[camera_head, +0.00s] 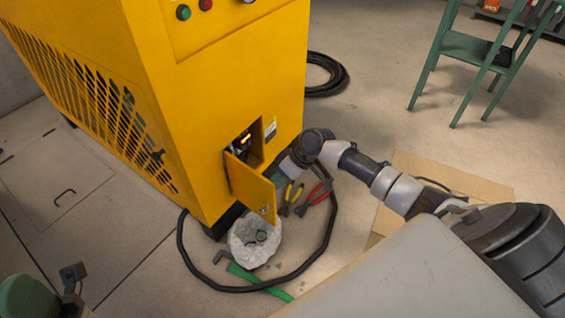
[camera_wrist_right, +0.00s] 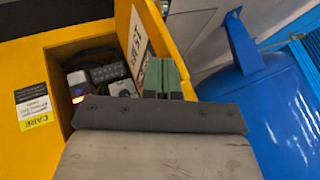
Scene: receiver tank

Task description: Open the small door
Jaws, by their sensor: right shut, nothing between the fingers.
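The small yellow door (camera_head: 250,190) stands swung open on the front of the yellow machine, with a latch near its lower corner. Behind it is the open compartment (camera_head: 243,146); in the wrist view the compartment (camera_wrist_right: 100,72) holds dark devices and a small orange light. My right gripper (camera_head: 281,174) is beside the door, on the compartment side. In the wrist view its green fingers (camera_wrist_right: 163,78) are shut and empty, in front of the door's labelled inner face (camera_wrist_right: 141,36). I cannot tell whether they touch it. My left gripper is not in view.
A white bag (camera_head: 254,241), pliers (camera_head: 314,194) and a black hose (camera_head: 183,246) lie on the floor below the door. A green metal stand (camera_head: 470,48) is at the back right. A large blue tank (camera_wrist_right: 270,110) fills the right of the wrist view.

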